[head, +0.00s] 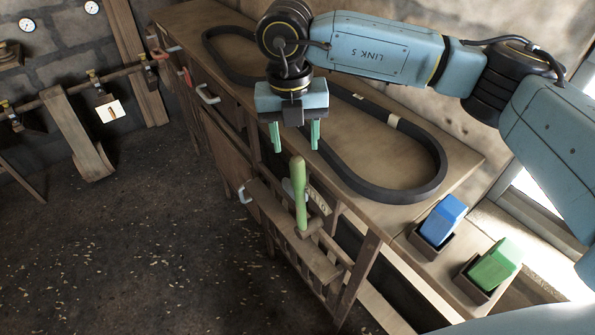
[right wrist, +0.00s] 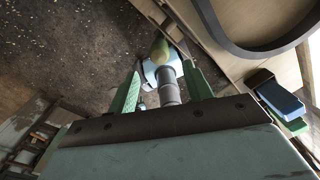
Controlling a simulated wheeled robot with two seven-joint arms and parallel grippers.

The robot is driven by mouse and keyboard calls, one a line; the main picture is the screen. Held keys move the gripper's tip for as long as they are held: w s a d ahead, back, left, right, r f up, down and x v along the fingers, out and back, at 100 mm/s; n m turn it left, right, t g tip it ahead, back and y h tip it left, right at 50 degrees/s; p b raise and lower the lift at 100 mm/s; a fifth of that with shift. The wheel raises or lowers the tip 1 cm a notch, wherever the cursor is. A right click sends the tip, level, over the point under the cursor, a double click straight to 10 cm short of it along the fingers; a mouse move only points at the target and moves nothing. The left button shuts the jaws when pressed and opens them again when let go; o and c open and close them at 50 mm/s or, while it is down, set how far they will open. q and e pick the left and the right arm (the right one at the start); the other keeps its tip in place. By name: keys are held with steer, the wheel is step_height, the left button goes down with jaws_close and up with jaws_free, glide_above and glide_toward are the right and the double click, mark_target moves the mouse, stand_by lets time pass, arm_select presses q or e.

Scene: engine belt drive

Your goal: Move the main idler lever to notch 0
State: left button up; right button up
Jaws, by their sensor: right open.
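The lever with a green handle (head: 299,195) stands roughly upright at the front side of the wooden bench in the head view. A pale marked plate (head: 318,201) sits just right of it; its markings are too small to read. My right gripper (head: 295,147) is open and empty, fingers pointing down, just above the handle's top in the head view. In the right wrist view, the rounded green handle top (right wrist: 160,49) shows between and beyond the two green fingers (right wrist: 162,80). I see no contact. My left gripper is out of view.
A black belt (head: 420,185) lies looped on the bench top (head: 340,165). A blue block (head: 443,218) and a green block (head: 495,265) sit in dark holders at right. Slats and a rail surround the lever's lower part. The floor (head: 150,230) at left is open.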

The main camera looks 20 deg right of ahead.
mark_target(298, 173)
steer(key=f, duration=0.3)
steer(key=f+p, duration=0.1)
steer(key=f, duration=0.6)
steer(key=shift+w+d+f, duration=0.1)
steer(key=shift+d, duration=0.2)
jaws_close()
